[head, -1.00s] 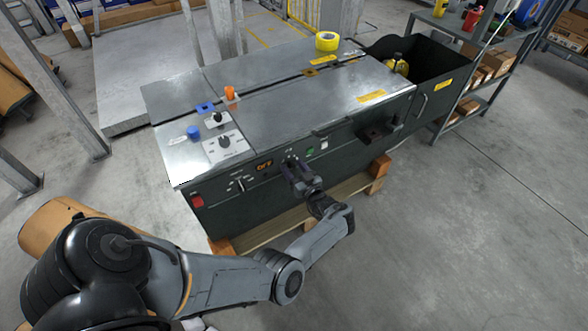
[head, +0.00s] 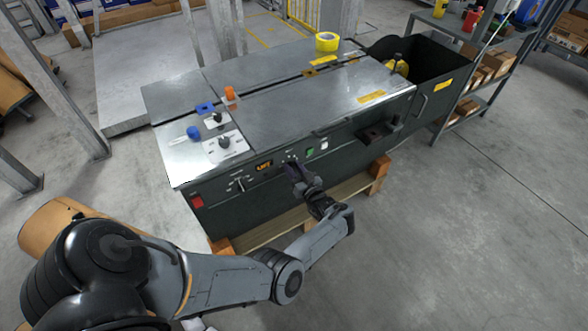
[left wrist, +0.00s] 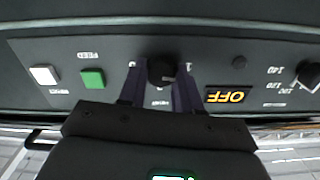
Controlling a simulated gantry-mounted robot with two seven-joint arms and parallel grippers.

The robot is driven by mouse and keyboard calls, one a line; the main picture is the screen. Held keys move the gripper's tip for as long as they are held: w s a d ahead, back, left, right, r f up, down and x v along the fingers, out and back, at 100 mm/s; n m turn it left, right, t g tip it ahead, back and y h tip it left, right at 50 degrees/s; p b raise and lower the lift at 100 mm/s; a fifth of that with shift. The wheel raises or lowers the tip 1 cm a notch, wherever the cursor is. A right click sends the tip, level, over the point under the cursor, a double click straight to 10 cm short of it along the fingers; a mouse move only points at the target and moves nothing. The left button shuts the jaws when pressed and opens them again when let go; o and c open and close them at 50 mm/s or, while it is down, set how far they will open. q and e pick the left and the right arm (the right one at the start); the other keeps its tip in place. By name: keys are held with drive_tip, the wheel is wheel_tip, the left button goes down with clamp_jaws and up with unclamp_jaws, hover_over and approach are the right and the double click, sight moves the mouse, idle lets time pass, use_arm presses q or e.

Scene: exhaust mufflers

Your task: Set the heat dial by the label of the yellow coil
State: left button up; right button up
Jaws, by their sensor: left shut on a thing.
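My left gripper (head: 292,168) is at the front panel of the dark machine. In the left wrist view its fingers (left wrist: 160,85) are shut on a black round knob (left wrist: 162,72) with 0 and 1 marks beside it. The heat dial (left wrist: 308,75), a black knob with numbers such as 120 and 140, is to the right there, apart from the fingers; it also shows in the head view (head: 240,184). A yellow coil (head: 327,41) lies on the machine's top. Another yellow round thing (head: 399,67) sits in the black bin. Label text is too small to read. My right gripper is out of view.
A lit display (left wrist: 232,96) reads OFF upside down in the wrist view. Green (left wrist: 93,78) and white (left wrist: 44,75) buttons lie left of the knob there. A red switch (head: 197,202) is at the panel's left end. A dark bracket (head: 379,134) juts out at right.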

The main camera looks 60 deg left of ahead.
use_arm(q)
drive_tip(key=m, duration=0.4)
drive_tip(key=shift+w, duration=0.1)
drive_tip(key=shift+m, duration=1.7)
drive_tip(key=o, duration=1)
drive_tip(key=shift+o, duration=0.2)
drive_tip(key=d, duration=1)
drive_tip(key=shift+d+p, duration=0.3)
drive_tip(key=shift+d, duration=0.1)
drive_tip(key=shift+a, duration=0.1)
